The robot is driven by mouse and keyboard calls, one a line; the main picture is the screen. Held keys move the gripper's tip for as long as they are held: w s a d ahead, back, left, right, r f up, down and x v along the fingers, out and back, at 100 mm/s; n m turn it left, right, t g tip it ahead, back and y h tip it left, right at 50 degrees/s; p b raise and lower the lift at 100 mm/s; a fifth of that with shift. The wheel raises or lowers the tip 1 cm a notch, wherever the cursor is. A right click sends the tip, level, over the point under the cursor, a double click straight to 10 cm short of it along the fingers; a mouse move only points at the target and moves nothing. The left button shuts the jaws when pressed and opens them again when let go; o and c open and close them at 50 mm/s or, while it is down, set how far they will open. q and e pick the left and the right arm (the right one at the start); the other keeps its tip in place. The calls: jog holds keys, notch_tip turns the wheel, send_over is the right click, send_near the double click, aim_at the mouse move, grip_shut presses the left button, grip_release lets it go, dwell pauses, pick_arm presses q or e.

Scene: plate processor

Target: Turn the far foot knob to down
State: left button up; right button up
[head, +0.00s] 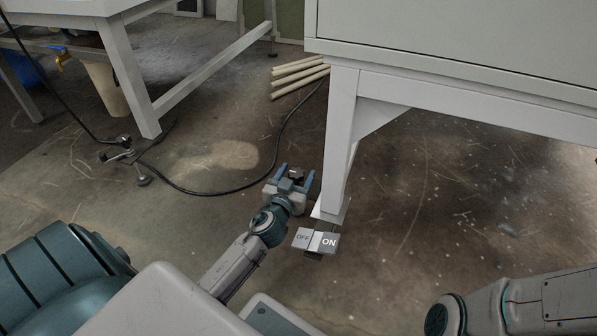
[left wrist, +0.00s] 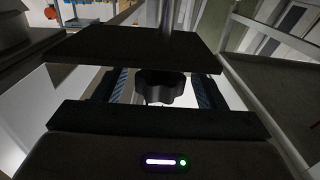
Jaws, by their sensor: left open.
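My left gripper (head: 297,176) is open and low over the floor, just left of the near white leg of the machine in the head view. In the left wrist view, a black lobed knob (left wrist: 161,88) sits between the two blue-grey fingers of my left gripper (left wrist: 161,91). A gap shows on each side of the knob. A dark flat plate (left wrist: 130,48) with a metal rod (left wrist: 166,18) rising past it covers the knob's upper part. In the head view the knob cannot be made out clearly. My right gripper is out of view.
A black cable (head: 215,192) runs over the floor behind my left gripper. Pale rods (head: 298,75) lie farther back. A white table frame (head: 128,70) stands left. Open floor lies right.

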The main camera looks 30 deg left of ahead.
pick_arm(q)
jog(key=shift+x, duration=0.85)
jog(key=shift+c, duration=0.2)
jog(key=c, duration=0.9)
